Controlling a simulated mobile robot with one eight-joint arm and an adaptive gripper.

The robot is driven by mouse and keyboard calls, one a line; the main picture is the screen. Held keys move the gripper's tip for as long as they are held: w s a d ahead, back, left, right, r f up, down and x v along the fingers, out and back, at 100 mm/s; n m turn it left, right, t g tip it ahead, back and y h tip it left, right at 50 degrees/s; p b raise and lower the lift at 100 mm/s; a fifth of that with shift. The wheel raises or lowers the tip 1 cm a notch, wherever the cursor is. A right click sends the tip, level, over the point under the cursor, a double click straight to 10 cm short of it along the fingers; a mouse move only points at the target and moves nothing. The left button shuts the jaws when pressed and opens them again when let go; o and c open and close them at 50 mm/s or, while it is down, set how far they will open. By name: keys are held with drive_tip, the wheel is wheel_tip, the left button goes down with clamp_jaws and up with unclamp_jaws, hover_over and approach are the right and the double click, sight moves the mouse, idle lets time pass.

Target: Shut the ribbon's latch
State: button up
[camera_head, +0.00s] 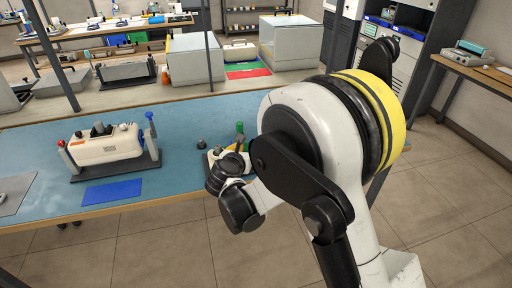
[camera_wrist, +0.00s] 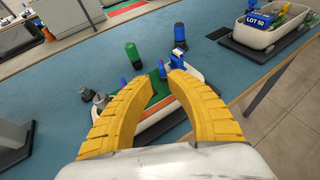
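In the wrist view, the two yellow fingers of my gripper (camera_wrist: 173,92) are spread apart with a gap between them. Beyond and below them is a white-rimmed unit (camera_wrist: 152,129) with a green inner surface (camera_wrist: 160,91) and small red and blue parts. A blue piece (camera_wrist: 176,58) stands at its far end, close to the right fingertip; whether it is the latch, and whether they touch, I cannot tell. I cannot make out a ribbon clearly. In the head view, part of a white unit (camera_head: 214,157) shows beside my arm, which hides the rest and my fingers.
A green cylinder (camera_wrist: 132,54) and a dark blue-topped cylinder (camera_wrist: 180,36) stand beyond the unit. A white tray labelled LOT 50 (camera_wrist: 262,37) is at upper right. In the head view, a cream unit (camera_head: 105,146) sits left, behind a blue mat (camera_head: 111,191).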

drive_tip(key=b+x, duration=0.2)
drive_tip(key=x, duration=0.4)
drive_tip(key=shift+w+d+f, duration=0.1)
drive_tip(key=shift+w+f, duration=0.05)
drive_tip(key=shift+w, duration=0.05)
clamp_jaws()
